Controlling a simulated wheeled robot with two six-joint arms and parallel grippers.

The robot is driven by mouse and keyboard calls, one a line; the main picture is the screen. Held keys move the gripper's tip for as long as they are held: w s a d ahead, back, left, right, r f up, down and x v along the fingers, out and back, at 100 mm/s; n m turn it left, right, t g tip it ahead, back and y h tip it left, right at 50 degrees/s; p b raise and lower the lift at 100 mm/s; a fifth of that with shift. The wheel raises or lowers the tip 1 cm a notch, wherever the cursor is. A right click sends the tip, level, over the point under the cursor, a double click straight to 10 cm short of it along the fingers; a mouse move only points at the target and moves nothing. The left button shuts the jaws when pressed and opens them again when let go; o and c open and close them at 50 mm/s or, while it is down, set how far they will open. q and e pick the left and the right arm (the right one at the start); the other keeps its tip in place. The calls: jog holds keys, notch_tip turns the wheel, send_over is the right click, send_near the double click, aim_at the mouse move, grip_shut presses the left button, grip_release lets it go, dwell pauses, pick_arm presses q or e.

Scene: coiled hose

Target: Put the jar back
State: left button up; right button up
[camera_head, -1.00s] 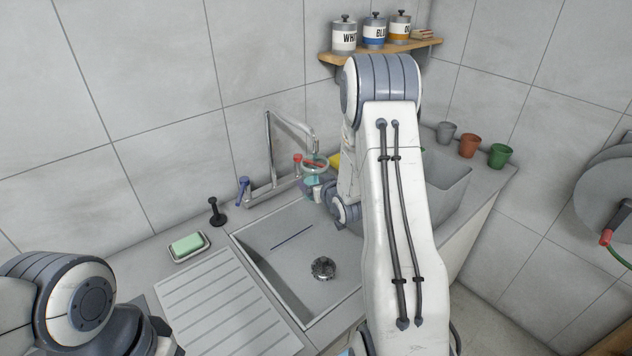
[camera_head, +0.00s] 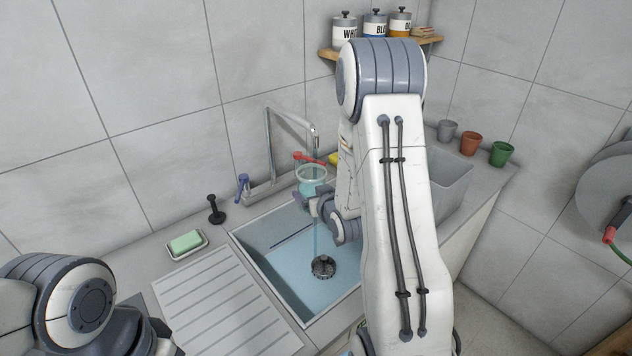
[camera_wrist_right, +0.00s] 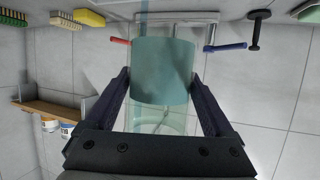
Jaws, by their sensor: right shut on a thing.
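A clear glass jar (camera_head: 312,174) with teal liquid is below the tap spout, above the sink. My right gripper (camera_head: 318,205) is shut on it; in the right wrist view the fingers (camera_wrist_right: 160,90) flank the jar (camera_wrist_right: 163,68) on both sides. The tap (camera_head: 269,145) has a red lever (camera_head: 310,158) lying sideways and a blue lever (camera_head: 242,184). A stream of water falls past or through the jar into the sink; which one I cannot tell. My right arm hides part of the counter. My left arm is at the lower left, its fingers not visible.
A wooden shelf (camera_head: 434,40) at the back holds white, blue and orange labelled canisters. The sink (camera_head: 285,262) has bluish water in it. Soap (camera_head: 186,241), a black stopper-like thing (camera_head: 215,211), a grey tub (camera_head: 455,186) and three cups stand around it.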

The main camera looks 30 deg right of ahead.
jog(key=shift+s+a+r, duration=0.1)
jog(key=shift+s+a, duration=0.6)
jog(key=shift+s, duration=0.2)
